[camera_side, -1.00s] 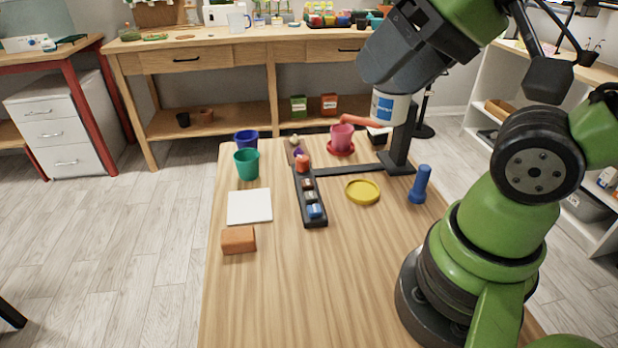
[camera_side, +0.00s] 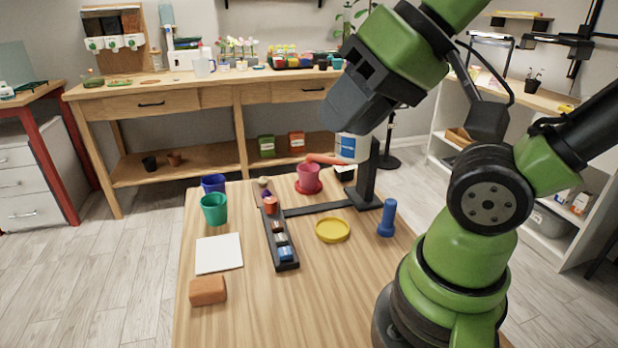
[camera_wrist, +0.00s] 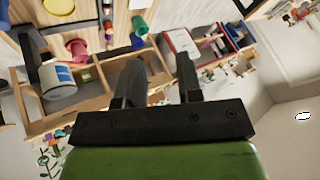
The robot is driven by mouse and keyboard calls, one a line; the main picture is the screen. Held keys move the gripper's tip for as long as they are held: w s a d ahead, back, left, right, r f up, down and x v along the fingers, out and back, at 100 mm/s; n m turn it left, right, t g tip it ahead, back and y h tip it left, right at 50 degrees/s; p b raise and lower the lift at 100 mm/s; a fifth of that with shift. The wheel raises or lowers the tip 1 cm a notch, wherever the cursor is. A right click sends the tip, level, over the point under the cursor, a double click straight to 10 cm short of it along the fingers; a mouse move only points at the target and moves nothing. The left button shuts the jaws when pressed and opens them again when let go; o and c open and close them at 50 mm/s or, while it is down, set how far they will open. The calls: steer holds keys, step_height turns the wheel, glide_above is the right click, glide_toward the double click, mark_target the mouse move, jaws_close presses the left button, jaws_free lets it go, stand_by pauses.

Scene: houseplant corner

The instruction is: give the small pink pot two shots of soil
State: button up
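The small pink pot (camera_side: 308,176) stands upright on a red saucer (camera_side: 309,189) towards the table's back. A white and blue canister (camera_side: 352,148) stands beside it at a dark stand, with an orange-red bar (camera_side: 325,159) reaching left over the pot. In the wrist view the pot (camera_wrist: 76,47) and the canister (camera_wrist: 57,75) are at the left. My gripper (camera_side: 345,112) appears just above the canister in the side view and hides its top; I cannot tell the distance. Its fingers (camera_wrist: 160,62) are apart and empty. I cannot see inside the pot.
Blue (camera_side: 213,183) and teal (camera_side: 214,209) pots stand at the table's left. A dark tray (camera_side: 287,265) with small items lies mid-table. A yellow saucer (camera_side: 333,230), blue upright object (camera_side: 387,218), white pad (camera_side: 218,254) and orange-brown block (camera_side: 208,291) lie in front.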

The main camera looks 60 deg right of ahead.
jaws_close()
stand_by(1.4)
